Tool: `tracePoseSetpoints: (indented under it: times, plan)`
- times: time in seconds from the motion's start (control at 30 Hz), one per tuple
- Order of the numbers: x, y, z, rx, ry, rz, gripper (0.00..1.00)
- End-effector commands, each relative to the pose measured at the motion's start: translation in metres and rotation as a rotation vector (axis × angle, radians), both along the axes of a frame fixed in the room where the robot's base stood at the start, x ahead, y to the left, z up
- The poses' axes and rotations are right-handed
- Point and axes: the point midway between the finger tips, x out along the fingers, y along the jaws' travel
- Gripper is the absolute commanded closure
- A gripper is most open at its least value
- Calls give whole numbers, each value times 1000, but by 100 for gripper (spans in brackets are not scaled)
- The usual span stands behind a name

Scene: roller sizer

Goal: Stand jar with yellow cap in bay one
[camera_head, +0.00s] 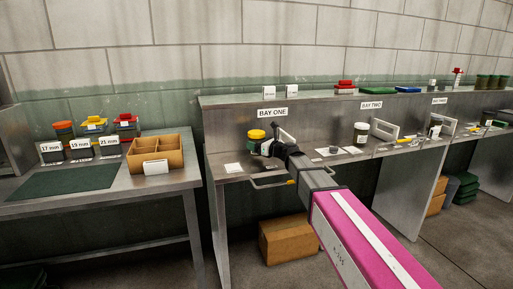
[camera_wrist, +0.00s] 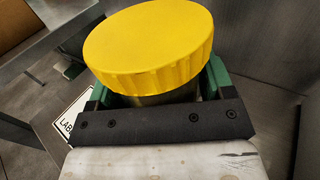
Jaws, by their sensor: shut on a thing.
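The jar with the yellow cap (camera_head: 256,134) is at the bay one station, in front of the back panel under the "BAY ONE" sign (camera_head: 272,112). Its ribbed yellow cap (camera_wrist: 150,45) fills the top of the wrist view, and the jar body below is mostly hidden. My gripper (camera_head: 258,146) is shut on the jar, with green jaws (camera_wrist: 160,90) on both sides of it below the cap. The jar looks close to upright. Whether its base touches the bench (camera_head: 232,180) cannot be told.
A white-lidded jar (camera_head: 360,134) stands at bay two (camera_head: 371,105). A gap separates the tables.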

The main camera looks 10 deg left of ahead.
Motion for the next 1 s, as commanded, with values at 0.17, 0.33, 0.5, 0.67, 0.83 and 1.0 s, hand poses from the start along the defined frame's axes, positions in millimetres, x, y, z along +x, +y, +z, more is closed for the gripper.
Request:
tracePoseSetpoints:
  times: [0.17,0.33,0.5,0.67,0.83,1.0]
  plan:
    - [0,0,-15,1,0,0,60]
    - [0,0,-14,1,0,0,60]
    - [0,0,-17,1,0,0,60]
    - [0,0,-17,0,1,0,0]
    - [0,0,-16,0,0,0,0]
    - [-6,-12,-14,0,1,-2,0]
